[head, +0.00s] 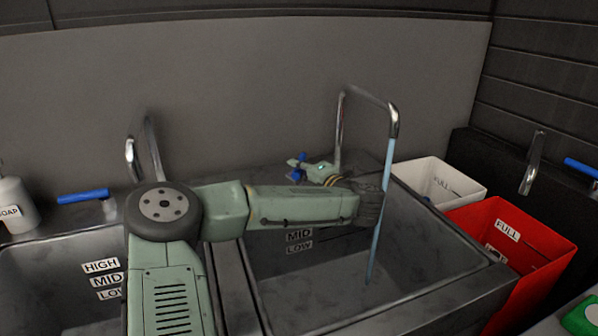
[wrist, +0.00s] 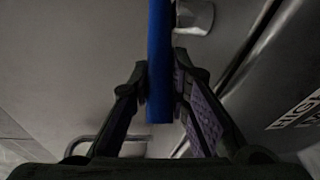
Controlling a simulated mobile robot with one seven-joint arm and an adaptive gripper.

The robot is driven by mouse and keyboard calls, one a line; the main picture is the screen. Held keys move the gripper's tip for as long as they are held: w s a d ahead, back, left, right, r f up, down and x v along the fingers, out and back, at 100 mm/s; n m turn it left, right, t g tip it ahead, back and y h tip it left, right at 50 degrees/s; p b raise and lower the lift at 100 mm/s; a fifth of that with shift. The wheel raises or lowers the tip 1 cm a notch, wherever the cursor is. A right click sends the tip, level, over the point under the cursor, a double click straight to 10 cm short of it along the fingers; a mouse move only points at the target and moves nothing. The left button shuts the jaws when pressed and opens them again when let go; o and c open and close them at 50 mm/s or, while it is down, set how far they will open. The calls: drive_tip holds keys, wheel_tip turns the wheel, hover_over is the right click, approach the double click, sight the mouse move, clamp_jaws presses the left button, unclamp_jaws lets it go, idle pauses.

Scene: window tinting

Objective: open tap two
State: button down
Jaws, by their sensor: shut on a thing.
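The middle tap has a tall bent metal spout (head: 368,94) behind the right basin. A blue stream of water (head: 380,215) runs from it into the basin. My gripper (head: 308,170) reaches over the basin to this tap's blue handle (head: 296,163), which is partly hidden behind it. In the wrist view, my gripper (wrist: 160,82) is shut on the blue handle (wrist: 160,50), with one finger on each side of it. The handle's metal mount (wrist: 195,16) shows near the top.
The left tap's blue handle (head: 83,196) and a soap bottle (head: 14,205) are at left. A white bin (head: 440,178) and a red bin (head: 520,250) stand right of the basin. Another spout (head: 532,163) is far right. My arm crosses the basin divider.

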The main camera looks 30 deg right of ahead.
idle(0.4)
drive_tip(key=c, duration=1.5)
unclamp_jaws()
drive_tip(key=s, duration=0.4)
drive_tip(key=s+r, duration=0.1)
drive_tip(key=s, duration=0.7)
drive_tip(key=shift+d+r, duration=0.3)
drive_tip(key=shift+d, duration=0.05)
